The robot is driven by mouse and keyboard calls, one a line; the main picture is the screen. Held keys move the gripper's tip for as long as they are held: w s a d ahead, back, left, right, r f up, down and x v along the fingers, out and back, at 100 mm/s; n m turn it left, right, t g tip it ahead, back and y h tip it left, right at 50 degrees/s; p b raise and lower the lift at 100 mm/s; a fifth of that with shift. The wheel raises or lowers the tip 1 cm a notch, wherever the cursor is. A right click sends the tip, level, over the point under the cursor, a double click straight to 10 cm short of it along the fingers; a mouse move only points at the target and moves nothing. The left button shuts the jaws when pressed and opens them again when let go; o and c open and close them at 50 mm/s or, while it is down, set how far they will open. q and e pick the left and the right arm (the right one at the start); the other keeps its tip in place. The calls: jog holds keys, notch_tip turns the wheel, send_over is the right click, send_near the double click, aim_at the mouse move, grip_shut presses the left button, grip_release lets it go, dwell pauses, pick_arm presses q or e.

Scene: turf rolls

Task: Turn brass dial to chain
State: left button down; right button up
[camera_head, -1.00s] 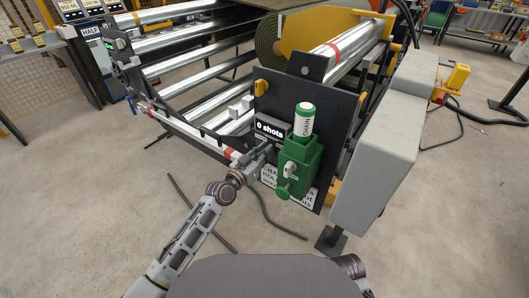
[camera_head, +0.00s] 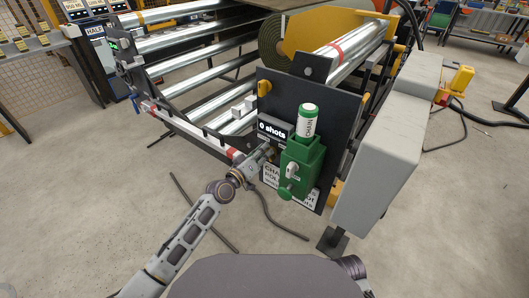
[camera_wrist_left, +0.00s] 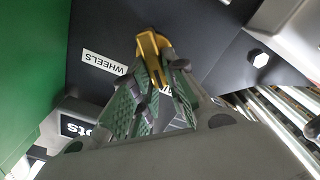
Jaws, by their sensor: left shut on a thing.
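The brass dial (camera_wrist_left: 152,44) shows in the left wrist view as a yellow, bar-shaped knob on a dark panel. My left gripper (camera_head: 270,151) is at the front of the machine's dark end plate, left of the green unit; in the left wrist view its green-padded fingers (camera_wrist_left: 158,75) are shut on the dial. A white label reading WHEELS (camera_wrist_left: 103,62) is left of the dial. Another marking behind the fingers is mostly hidden, so I cannot tell which mark the dial points to. In the head view the dial is largely hidden by the gripper.
A green unit (camera_head: 301,160) with a white CHAIN canister (camera_head: 307,124) stands close right of the gripper. A display (camera_head: 273,131) reads 0 shots. A grey box (camera_head: 385,150) stands further right. Steel rollers (camera_head: 200,95) lie behind. The floor in front is mostly clear.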

pick_arm(q)
jog(key=shift+a+n, duration=0.1)
jog(key=shift+n, duration=0.3)
jog(key=c, duration=1.4)
grip_release()
jog(key=shift+c, duration=0.2)
jog(key=v, duration=1.2)
